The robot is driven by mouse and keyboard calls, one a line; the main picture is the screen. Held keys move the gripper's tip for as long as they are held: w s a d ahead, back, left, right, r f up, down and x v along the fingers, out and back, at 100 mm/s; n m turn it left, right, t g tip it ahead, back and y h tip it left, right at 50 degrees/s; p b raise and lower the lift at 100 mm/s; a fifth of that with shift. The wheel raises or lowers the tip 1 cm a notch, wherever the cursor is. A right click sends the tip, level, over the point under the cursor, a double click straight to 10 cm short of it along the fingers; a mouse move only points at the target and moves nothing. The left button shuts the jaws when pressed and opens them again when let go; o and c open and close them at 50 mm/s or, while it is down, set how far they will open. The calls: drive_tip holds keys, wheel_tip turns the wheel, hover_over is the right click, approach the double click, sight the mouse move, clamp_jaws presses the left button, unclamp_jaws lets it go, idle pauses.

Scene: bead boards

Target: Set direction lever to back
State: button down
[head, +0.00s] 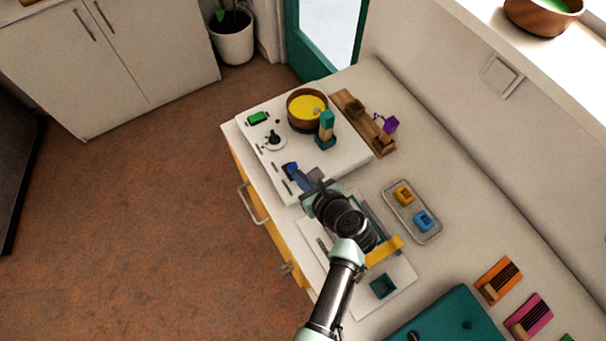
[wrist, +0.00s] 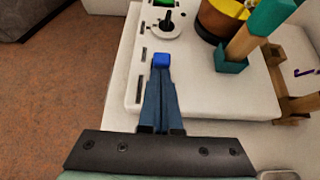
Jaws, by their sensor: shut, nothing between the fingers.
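My gripper (head: 301,178) is shut, with its slim blue-grey fingers together and nothing between them. It reaches over the near part of the white board (head: 341,158). A bright blue block or knob (wrist: 161,60) shows just beyond the fingertips in the wrist view; I cannot tell whether they touch. It also shows in the head view (head: 291,168). A black lever (wrist: 168,20) stands on a round white base farther along the board, apart from the fingers. This lever is also in the head view (head: 273,137). Which one is the direction lever is not marked.
A round drum with a yellow top (head: 305,107) and a teal-topped wooden post (head: 326,130) stand on the board. A green button (head: 257,118) is near its far corner. A wooden stand (head: 360,120) is to the right. A tray (head: 412,212) lies right of my arm.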

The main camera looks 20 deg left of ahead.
sight(292, 164)
drive_tip(key=r+h+p, duration=0.1)
drive_tip(key=p, duration=0.2)
drive_tip(key=a+r+g+p, duration=0.1)
drive_tip(key=p, duration=0.2)
drive_tip(key=shift+w+h, duration=0.4)
drive_tip(key=p, duration=0.1)
drive_tip(key=a+g+h+p, duration=0.1)
drive_tip(key=p, duration=0.1)
drive_tip(key=shift+w+r+g+h, duration=0.15)
drive_tip(key=shift+w+g+h, duration=0.15)
drive_tip(key=shift+w, duration=0.1)
drive_tip(key=shift+f, duration=0.45)
drive_tip(key=shift+s+r, duration=0.1)
drive_tip(key=shift+r, duration=0.05)
drive_tip(key=shift+r+p, duration=0.65)
drive_tip(key=shift+r, duration=0.05)
drive_tip(key=shift+d, duration=0.1)
